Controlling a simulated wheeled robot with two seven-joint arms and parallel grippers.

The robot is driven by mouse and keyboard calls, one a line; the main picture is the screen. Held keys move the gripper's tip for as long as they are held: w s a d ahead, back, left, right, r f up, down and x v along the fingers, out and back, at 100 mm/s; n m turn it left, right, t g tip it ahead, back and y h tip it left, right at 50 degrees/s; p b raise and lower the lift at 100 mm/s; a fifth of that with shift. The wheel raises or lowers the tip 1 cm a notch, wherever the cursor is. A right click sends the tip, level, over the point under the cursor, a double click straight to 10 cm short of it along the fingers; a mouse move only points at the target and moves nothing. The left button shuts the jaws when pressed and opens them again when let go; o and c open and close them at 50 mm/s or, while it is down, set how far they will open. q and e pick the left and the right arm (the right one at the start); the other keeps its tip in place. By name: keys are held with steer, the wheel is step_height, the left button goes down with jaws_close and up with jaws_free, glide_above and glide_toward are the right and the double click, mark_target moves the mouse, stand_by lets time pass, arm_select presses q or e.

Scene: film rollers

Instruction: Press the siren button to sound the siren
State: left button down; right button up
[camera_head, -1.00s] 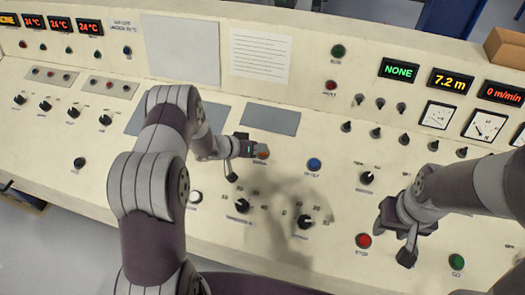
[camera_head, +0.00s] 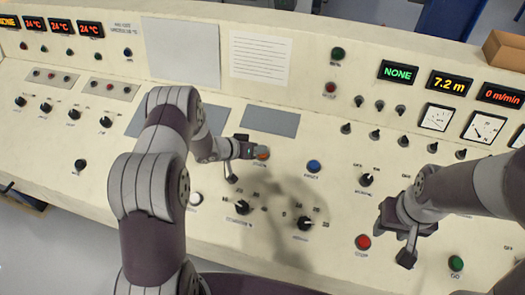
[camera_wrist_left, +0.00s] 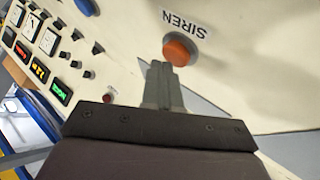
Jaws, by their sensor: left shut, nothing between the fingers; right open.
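The siren button is an orange round button (camera_wrist_left: 180,49) under a "SIREN" label in the left wrist view. In the head view the siren button (camera_head: 262,154) shows partly, just right of my left gripper. My left gripper (camera_head: 245,150) is shut and empty, its fingertips close beside the button. In the left wrist view the shut fingers (camera_wrist_left: 160,72) point at the button and overlap its lower edge; I cannot tell whether they touch it. My right gripper (camera_head: 400,245) is open and empty above the panel's right side, near the red stop button (camera_head: 362,242).
The cream control panel (camera_head: 110,165) fills the view. A blue button (camera_head: 314,166) lies right of the siren button. Black knobs (camera_head: 304,223) stand below it. A green button (camera_head: 456,263) is at the lower right. A cardboard box (camera_head: 505,50) sits at the back right.

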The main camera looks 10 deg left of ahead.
arm_select(q)
steer(key=shift+s+r, duration=0.15)
steer(key=shift+r, duration=0.25)
steer(key=r+p, duration=0.2)
steer(key=s+r+p, duration=0.1)
steer(key=r+p, duration=0.2)
stand_by(0.9)
